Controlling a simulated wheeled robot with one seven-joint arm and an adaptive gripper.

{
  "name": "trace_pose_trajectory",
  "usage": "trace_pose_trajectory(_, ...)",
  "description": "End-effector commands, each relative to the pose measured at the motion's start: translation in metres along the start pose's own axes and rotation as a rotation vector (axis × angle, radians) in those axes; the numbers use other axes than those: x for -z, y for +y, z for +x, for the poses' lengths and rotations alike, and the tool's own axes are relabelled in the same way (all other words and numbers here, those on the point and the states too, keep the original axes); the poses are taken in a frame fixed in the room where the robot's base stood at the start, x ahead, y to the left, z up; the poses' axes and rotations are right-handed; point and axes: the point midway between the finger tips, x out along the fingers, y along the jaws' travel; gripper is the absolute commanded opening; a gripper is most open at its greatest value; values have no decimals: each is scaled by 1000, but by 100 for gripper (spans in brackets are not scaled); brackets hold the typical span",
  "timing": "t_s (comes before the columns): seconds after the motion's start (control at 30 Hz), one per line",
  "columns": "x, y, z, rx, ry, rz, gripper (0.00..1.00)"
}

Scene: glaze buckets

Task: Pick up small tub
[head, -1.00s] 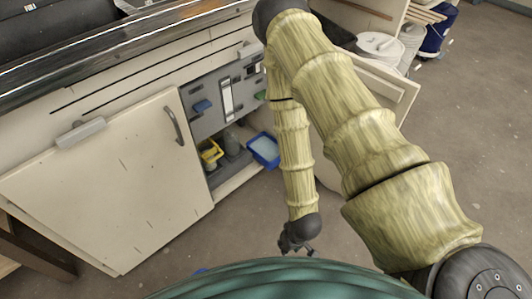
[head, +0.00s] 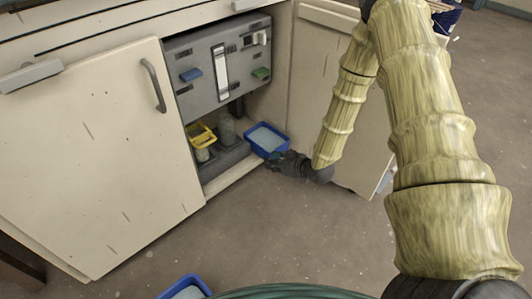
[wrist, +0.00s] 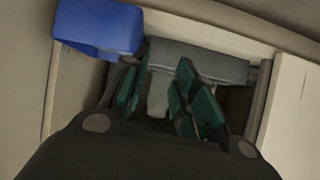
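A small blue tub (head: 267,143) with pale contents sits at the right front of the open cabinet's floor. In the wrist view the blue tub (wrist: 97,28) is at the upper left, outside the fingers. My gripper (head: 277,163) is right at the tub's front edge in the head view; whether it touches is hard to tell. In the wrist view my gripper (wrist: 155,92) has its green-padded fingers apart, with no tub between them. A second blue tub (head: 187,289) with pale contents shows partly at the bottom edge of the head view.
A yellow container (head: 201,136) and a grey cylinder (head: 227,130) stand inside the cabinet, left of the tub. A grey panel (head: 220,65) hangs above. The left cabinet door (head: 95,150) is at the left; another panel stands right of the opening.

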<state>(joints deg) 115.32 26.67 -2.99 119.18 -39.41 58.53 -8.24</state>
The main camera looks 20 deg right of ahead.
Motion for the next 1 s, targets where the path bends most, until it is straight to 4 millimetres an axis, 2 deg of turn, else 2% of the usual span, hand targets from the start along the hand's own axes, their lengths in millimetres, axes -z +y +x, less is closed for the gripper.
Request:
trace_pose_trajectory(0.03,0,11,9,-1,35,-14,29)
trace_pose_trajectory(0.1,7,20,13,2,73,-33,29)
trace_pose_trajectory(0.3,20,35,17,7,134,-67,29)
trace_pose_trajectory(0.47,22,38,24,8,143,-73,29)
trace_pose_trajectory(0.8,27,37,66,8,142,-73,29)
trace_pose_trajectory(1.0,30,36,75,8,141,-72,29)
